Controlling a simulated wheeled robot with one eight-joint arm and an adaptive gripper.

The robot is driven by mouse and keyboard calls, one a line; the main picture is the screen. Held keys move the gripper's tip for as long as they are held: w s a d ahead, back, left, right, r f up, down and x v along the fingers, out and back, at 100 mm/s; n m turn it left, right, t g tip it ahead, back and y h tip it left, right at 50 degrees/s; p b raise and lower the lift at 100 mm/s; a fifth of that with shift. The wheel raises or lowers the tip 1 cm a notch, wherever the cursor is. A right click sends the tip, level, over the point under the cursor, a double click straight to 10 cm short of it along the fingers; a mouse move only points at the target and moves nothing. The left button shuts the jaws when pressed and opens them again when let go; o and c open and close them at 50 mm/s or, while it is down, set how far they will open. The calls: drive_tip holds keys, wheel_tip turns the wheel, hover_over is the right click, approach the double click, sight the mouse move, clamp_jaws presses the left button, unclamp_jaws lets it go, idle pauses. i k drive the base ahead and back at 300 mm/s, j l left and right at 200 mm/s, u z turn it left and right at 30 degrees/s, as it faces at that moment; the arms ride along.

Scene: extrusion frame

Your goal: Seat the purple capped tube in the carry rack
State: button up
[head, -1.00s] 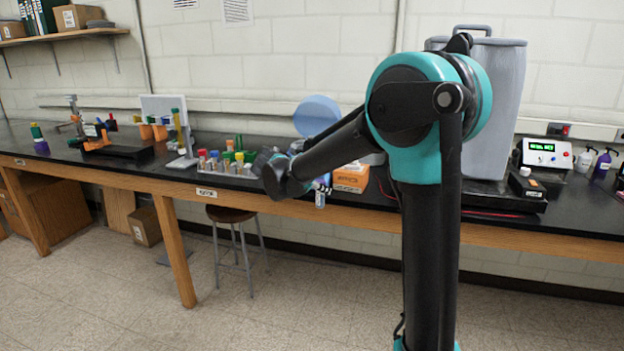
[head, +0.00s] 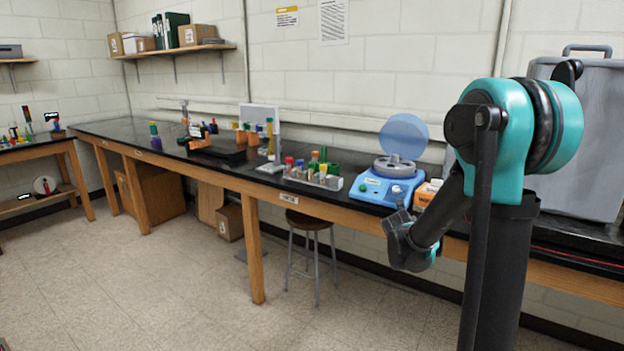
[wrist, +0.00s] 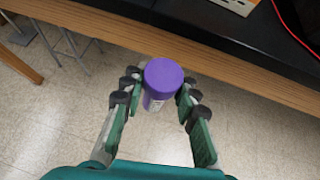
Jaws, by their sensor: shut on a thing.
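The purple capped tube (wrist: 162,82) is upright between my fingers in the wrist view, its round cap facing the camera and a pale label below. My gripper (wrist: 160,90) is shut on it and holds it in the air just in front of the bench edge. In the head view my gripper (head: 400,222) is small and partly hidden by my wrist; I cannot make out the tube there. A pale rack (head: 312,180) with several coloured-cap tubes stands on the bench, left of my gripper. I cannot tell whether it is the carry rack.
A stand (head: 272,150) and orange-and-black equipment (head: 205,143) are farther left on the black bench (head: 235,168). A stool (head: 308,222) is under the bench. The floor in front is clear.

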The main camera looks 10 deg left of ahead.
sight(333, 169)
drive_tip(key=i+l+u, duration=0.1)
drive_tip(key=i+u, duration=0.15)
drive_tip(key=u, duration=0.2)
drive_tip(key=i+l+u, duration=0.2)
drive_tip(key=u, duration=0.3)
